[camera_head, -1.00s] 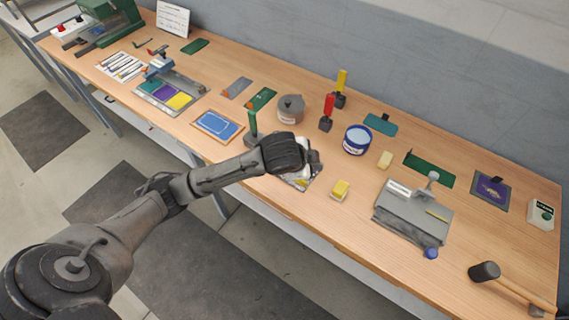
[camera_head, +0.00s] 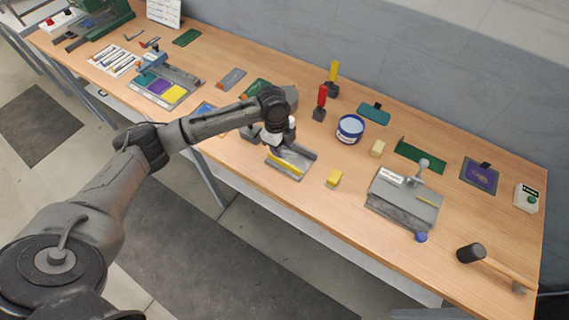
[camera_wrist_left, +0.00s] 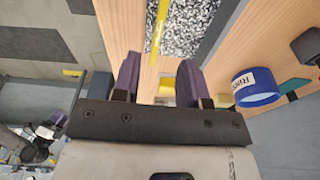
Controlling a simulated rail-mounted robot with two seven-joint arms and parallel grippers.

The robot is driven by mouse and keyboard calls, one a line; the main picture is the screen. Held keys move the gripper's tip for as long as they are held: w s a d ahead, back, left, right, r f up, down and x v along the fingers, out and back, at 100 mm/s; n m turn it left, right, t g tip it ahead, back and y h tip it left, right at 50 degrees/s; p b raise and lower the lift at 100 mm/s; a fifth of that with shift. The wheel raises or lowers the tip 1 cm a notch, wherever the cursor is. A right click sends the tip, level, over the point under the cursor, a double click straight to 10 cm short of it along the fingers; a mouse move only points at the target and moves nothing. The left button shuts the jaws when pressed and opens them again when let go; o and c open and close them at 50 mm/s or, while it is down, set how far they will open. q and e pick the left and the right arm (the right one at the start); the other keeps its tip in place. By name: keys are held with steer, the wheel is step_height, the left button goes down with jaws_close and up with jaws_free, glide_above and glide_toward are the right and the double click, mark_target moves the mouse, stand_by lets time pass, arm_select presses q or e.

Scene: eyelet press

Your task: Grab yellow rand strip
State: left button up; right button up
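The yellow rand strip (camera_head: 285,166) lies along the near side of a grey tray (camera_head: 305,161) near the front edge of the bench. In the left wrist view a thin yellow strip (camera_wrist_left: 158,36) crosses a speckled surface, ahead of and between the fingertips. My left gripper (camera_head: 277,137) hovers by the back left side of the tray, apart from the strip. The left wrist view shows its two purple fingers (camera_wrist_left: 157,78) spread with nothing held between them. My right gripper is out of view.
A yellow block (camera_head: 334,178) stands right of the tray. A blue-and-white tin (camera_head: 350,129) and red-handled tool (camera_head: 320,102) stand behind. A grey fixture (camera_head: 403,197) and mallet (camera_head: 471,253) are further right. Bare bench lies between the tray and the tin.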

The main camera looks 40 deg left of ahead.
mark_target(284, 161)
arm_select(q)
steer(key=shift+d+f, duration=0.2)
steer(key=shift+f, duration=1.1)
steer(key=shift+d+f, duration=0.2)
steer(key=shift+f, duration=1.05)
steer(key=shift+d+f, duration=0.2)
steer(key=shift+f, duration=1.1)
jaws_close()
